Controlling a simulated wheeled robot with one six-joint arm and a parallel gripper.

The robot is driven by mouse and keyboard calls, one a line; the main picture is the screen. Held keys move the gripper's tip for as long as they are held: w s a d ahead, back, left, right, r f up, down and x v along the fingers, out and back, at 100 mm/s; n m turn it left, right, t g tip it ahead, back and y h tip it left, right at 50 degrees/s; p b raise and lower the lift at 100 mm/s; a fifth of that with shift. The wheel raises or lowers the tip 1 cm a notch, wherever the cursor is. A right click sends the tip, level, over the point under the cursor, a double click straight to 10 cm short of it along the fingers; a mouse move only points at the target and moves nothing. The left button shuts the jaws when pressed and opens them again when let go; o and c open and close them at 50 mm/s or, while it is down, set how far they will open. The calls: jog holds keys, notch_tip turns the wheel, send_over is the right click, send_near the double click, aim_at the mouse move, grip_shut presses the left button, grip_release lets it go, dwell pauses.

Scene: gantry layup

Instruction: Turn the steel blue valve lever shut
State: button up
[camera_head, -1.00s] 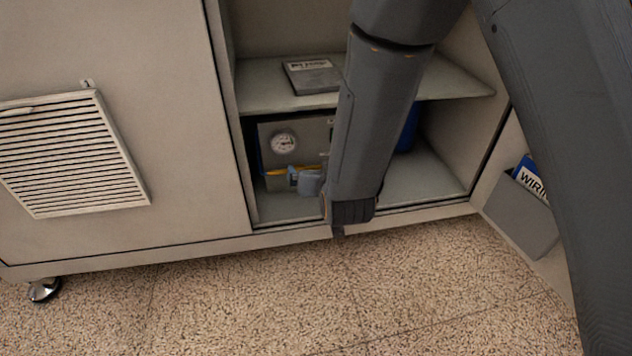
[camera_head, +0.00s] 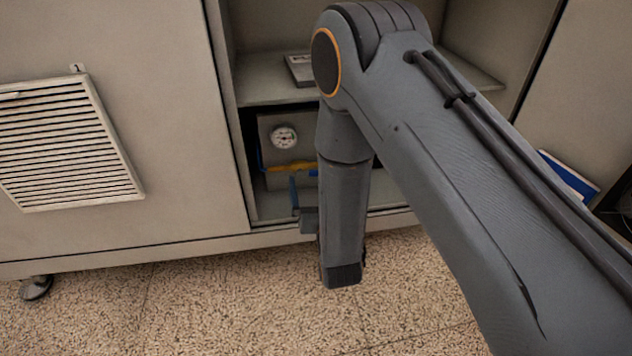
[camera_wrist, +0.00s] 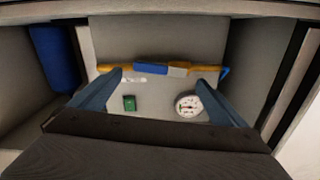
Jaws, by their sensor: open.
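A steel blue piece (camera_wrist: 153,69), which looks like the valve lever, lies in line with a yellow pipe (camera_wrist: 192,70) in the wrist view. It lies along the pipe, between the directions of my two fingertips; contact cannot be told. The yellow pipe also shows in the head view (camera_head: 301,166), where the lever cannot be made out. My gripper (camera_wrist: 159,78) is open, with its blue fingers apart and nothing seen held. In the head view my gripper (camera_head: 294,182) is at the cabinet opening, in front of the panel, partly hidden by my arm.
The grey panel (camera_head: 271,122) carries a round gauge (camera_head: 284,137). A shelf (camera_head: 262,90) with a dark flat box (camera_head: 300,69) is above. A louvred vent (camera_head: 68,145) is left.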

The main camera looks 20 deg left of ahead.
aim_at(313, 173)
jog(key=shift+b+x, duration=0.55)
jog(key=shift+x, duration=1.1)
jog(key=c, duration=1.4)
jog(key=shift+c, duration=0.6)
jog(key=shift+s, duration=0.1)
